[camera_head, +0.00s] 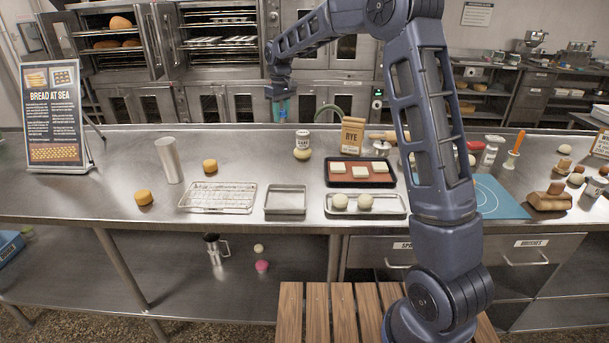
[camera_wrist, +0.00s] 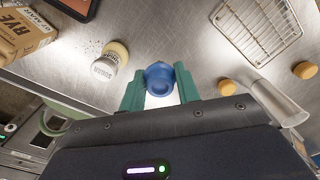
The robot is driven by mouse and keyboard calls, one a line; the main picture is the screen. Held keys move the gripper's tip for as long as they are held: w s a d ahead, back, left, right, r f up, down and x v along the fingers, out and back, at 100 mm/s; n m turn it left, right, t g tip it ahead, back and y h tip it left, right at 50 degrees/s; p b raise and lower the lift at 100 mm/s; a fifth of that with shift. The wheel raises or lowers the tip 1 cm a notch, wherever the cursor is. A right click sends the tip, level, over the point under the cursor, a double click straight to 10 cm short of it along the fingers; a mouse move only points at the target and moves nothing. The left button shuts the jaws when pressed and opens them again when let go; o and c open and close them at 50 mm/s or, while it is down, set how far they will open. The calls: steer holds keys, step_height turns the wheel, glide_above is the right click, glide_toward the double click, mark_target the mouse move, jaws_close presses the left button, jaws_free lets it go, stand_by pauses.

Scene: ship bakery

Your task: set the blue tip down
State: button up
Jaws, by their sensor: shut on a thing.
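The blue tip (camera_wrist: 160,78) is between the two green fingers of my gripper (camera_wrist: 160,92) in the wrist view. My gripper is shut on it. In the head view my gripper (camera_head: 281,105) hangs over the far part of the steel counter (camera_head: 240,152), with a bit of the blue tip (camera_head: 283,110) showing small between the fingers. The tip appears to be above the counter, but its exact height is hard to tell.
A labelled shaker (camera_head: 302,140), a RYE bag (camera_head: 352,136) and a dark tray (camera_head: 330,182) stand to the right. A wire rack (camera_head: 218,197), a small pan (camera_head: 286,200) and a tall metal cylinder (camera_head: 168,160) are nearer and left. Bare counter lies below my gripper.

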steer(key=s+d, duration=0.3)
steer(key=d, duration=0.6)
steer(key=shift+m, duration=0.3)
step_height(320, 180, down, 21)
steer(key=shift+d+r, duration=0.15)
steer(key=shift+r, duration=0.05)
steer(key=shift+f, duration=0.1)
steer(key=o, duration=0.9)
steer(key=shift+o, duration=0.2)
step_height(320, 180, up, 12)
steer(key=shift+r, duration=0.2)
